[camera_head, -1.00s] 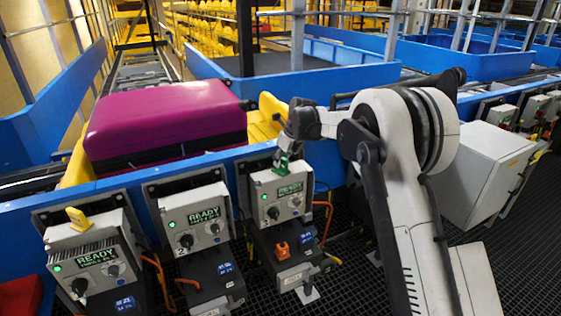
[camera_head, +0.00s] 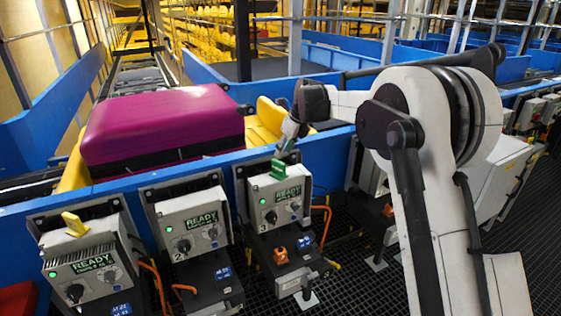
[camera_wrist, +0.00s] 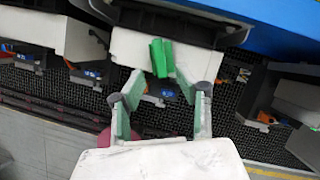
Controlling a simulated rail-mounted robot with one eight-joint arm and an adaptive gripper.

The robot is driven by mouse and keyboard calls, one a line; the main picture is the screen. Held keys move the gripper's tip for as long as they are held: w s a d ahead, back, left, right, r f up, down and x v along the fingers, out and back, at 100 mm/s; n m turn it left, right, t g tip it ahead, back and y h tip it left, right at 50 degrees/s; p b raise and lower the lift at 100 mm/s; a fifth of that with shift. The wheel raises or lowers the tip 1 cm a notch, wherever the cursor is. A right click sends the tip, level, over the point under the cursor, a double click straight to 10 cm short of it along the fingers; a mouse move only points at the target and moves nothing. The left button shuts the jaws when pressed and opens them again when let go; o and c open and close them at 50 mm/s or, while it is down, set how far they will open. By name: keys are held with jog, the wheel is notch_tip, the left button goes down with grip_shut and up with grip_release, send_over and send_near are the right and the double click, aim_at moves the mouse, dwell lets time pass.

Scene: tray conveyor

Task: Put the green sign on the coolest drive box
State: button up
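The green sign (camera_head: 279,168) stands on the top of drive box 3 (camera_head: 257,197). In the wrist view the green sign (camera_wrist: 162,58) sits on the pale box top, just beyond my fingertips. My gripper (camera_wrist: 160,92) is open, its two fingers spread apart with nothing between them. In the head view my gripper (camera_head: 286,147) is above and behind the sign, close to it. Drive box 2 (camera_head: 172,218) and the leftmost drive box (camera_head: 60,250) stand to the left. All three displays read READY; their smaller lines are too small to read.
A yellow sign (camera_head: 74,224) stands on the leftmost box. A magenta suitcase (camera_head: 165,120) lies on the conveyor behind the blue side rail (camera_head: 140,182). Orange cables hang beside the boxes. More drive boxes are to the right, partly behind my arm.

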jog(key=s+d+r+n+t, duration=0.1)
jog(key=s+d+r+n, duration=0.5)
jog(key=s+d+r, duration=0.45)
jog(key=s+d+r+n+t+h, duration=0.1)
jog(key=s+d+r+n, duration=0.15)
jog(key=s, duration=0.55)
jog(key=s+d+r+n+h, duration=0.1)
jog(key=s+d+r+n, duration=0.1)
jog(key=s+n, duration=0.35)
jog(key=s+d+f+n, duration=0.2)
jog(key=s+f+n, duration=0.1)
jog(key=s, duration=0.6)
jog(key=s+d+f+n+t+h, duration=0.1)
jog(key=s+d+f+n, duration=0.2)
jog(key=s, duration=0.5)
jog(key=s+d+f+n+t, duration=0.1)
jog(key=s+d+f+n, duration=0.2)
jog(key=s, duration=0.6)
jog(key=f+n, duration=0.1)
jog(key=n, duration=0.1)
jog(key=shift+s+d+f+n+h, duration=0.25)
jog(key=shift+s+n+h, duration=0.05)
jog(key=shift+s, duration=0.05)
notch_tip(320, 180, down, 5)
jog(key=b, duration=0.5)
